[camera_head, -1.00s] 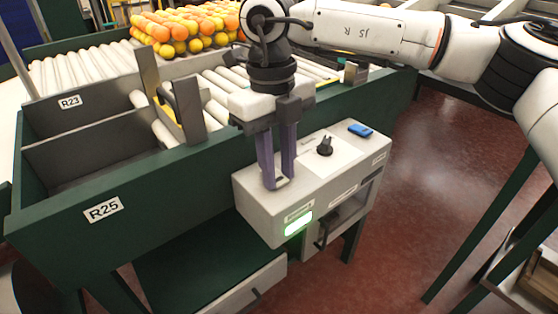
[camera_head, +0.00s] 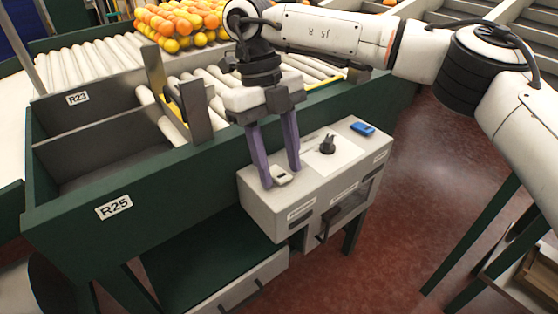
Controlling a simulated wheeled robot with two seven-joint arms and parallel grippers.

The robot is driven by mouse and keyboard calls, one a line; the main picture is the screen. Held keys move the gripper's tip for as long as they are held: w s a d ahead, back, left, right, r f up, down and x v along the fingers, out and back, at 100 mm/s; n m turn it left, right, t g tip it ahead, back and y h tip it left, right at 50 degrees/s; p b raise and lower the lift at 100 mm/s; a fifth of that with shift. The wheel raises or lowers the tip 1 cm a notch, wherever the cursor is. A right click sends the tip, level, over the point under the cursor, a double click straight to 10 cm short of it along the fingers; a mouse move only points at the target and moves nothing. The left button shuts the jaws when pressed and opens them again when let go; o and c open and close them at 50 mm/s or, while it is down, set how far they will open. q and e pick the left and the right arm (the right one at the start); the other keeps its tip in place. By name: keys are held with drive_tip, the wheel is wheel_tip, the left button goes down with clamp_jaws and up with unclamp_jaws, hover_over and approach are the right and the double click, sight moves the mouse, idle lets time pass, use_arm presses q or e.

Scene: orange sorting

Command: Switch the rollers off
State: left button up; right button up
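The grey control box (camera_head: 265,215) is fixed to the front of the green roller bench. A small pale switch (camera_head: 282,178) sits on the left part of its top, and a black knob (camera_head: 327,145) stands farther right. No green light shows on the box's front. My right gripper (camera_head: 281,178) points down over the switch with its two purple fingers spread apart, one on each side of it. It holds nothing; whether a fingertip touches the box is unclear. The metal rollers (camera_head: 90,65) lie behind. My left gripper is not in view.
A blue object (camera_head: 362,129) lies on the box's far right corner. Oranges (camera_head: 180,22) are heaped at the back of the rollers. Empty bins labelled R23 (camera_head: 78,98) and R25 (camera_head: 114,207) are at left.

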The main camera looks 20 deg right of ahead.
drive_tip(key=v, duration=1)
idle(0.3)
